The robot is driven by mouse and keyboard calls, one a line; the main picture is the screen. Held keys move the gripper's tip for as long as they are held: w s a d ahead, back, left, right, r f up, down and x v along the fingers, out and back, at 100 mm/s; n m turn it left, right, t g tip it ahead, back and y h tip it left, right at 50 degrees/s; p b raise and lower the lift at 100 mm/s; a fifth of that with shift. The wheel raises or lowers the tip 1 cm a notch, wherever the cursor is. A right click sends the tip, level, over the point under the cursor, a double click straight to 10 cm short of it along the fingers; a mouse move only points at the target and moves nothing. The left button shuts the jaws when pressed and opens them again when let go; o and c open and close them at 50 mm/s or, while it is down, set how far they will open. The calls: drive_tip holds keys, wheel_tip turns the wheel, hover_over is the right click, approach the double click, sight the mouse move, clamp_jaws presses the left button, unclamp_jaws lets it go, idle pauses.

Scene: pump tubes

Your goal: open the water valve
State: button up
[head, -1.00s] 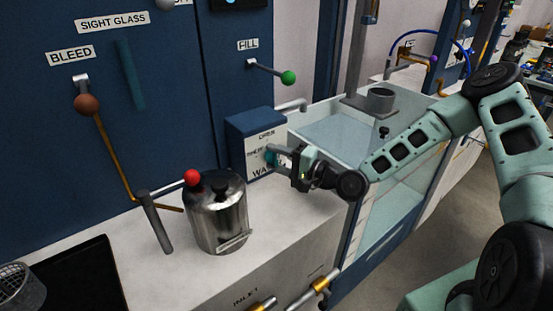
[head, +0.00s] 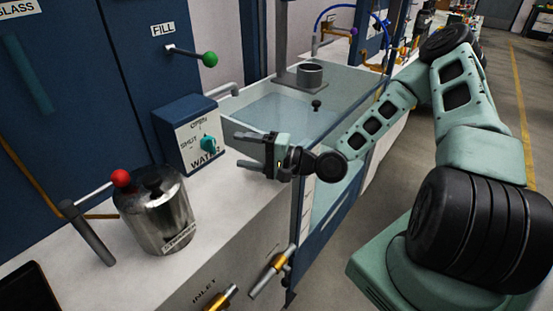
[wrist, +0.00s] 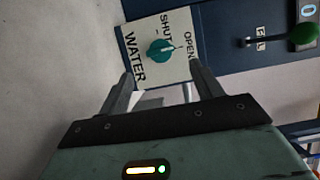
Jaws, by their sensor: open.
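The water valve is a teal knob (head: 208,145) on the white face of a blue box (head: 168,140), labelled OPEN, SHUT and WATER. In the wrist view the knob (wrist: 160,51) lies ahead, roughly between my fingers, and a small pale mark on it seems to point toward the word OPEN. My gripper (head: 240,151) is open and empty, to the right of the knob in the head view and apart from it. In the wrist view both fingers of my gripper (wrist: 160,70) are spread with nothing between them.
A steel canister (head: 158,215) stands on the white counter left of my gripper. A red-tipped lever (head: 121,178) is beside it. A green-knobbed FILL lever (head: 209,59) sticks out above the box. A glass-sided tank (head: 290,110) lies behind my gripper.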

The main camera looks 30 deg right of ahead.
drive_tip(key=v, duration=0.8)
drive_tip(key=shift+s+d+b, duration=0.15)
drive_tip(key=shift+s+b, duration=0.05)
drive_tip(key=shift+b, duration=0.2)
